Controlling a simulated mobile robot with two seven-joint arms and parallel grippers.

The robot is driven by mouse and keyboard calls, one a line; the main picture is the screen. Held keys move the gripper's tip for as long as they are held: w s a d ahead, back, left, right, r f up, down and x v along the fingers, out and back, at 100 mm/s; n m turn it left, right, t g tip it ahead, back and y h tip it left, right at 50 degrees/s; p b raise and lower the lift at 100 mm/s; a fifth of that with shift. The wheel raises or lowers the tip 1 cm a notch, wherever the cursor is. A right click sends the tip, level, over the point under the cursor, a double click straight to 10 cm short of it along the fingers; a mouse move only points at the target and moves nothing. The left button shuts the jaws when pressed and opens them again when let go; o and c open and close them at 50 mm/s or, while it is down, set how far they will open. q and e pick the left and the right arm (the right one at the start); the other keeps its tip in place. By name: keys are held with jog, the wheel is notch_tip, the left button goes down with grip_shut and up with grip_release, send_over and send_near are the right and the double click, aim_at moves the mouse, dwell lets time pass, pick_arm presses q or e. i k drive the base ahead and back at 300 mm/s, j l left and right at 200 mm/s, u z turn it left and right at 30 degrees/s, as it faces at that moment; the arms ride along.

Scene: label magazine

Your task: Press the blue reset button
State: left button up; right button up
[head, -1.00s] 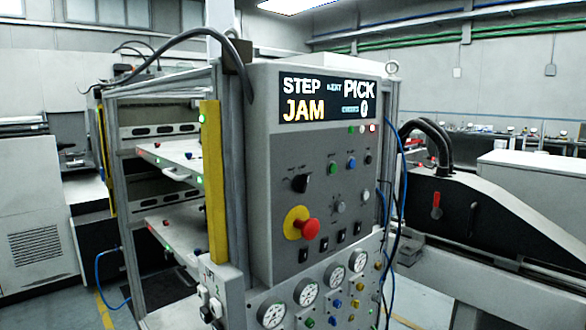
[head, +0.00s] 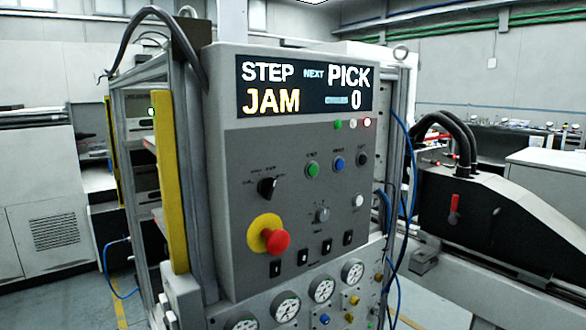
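The blue button (head: 338,164) sits on the grey control panel (head: 230,190), in a row between a green button (head: 313,169) and a black one (head: 362,159). A small label above it is too blurred to read for certain. The display (head: 304,86) at the panel's top reads STEP, NEXT, PICK, JAM and 0. Of the small lamps below the display, the red one (head: 367,122) glows. Neither of my grippers shows in the head view.
A red emergency-stop knob (head: 275,241) on a yellow base sticks out below a black rotary switch (head: 267,187). Gauges (head: 322,288) line the lower panel. Blue cables (head: 407,190) hang at its right edge. A yellow post (head: 168,180) stands left. A black machine housing (head: 490,205) stands right.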

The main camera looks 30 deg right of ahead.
aim_at(339, 164)
jog(key=l+u, duration=0.2)
jog(key=l, duration=1.75)
jog(key=k, duration=0.05)
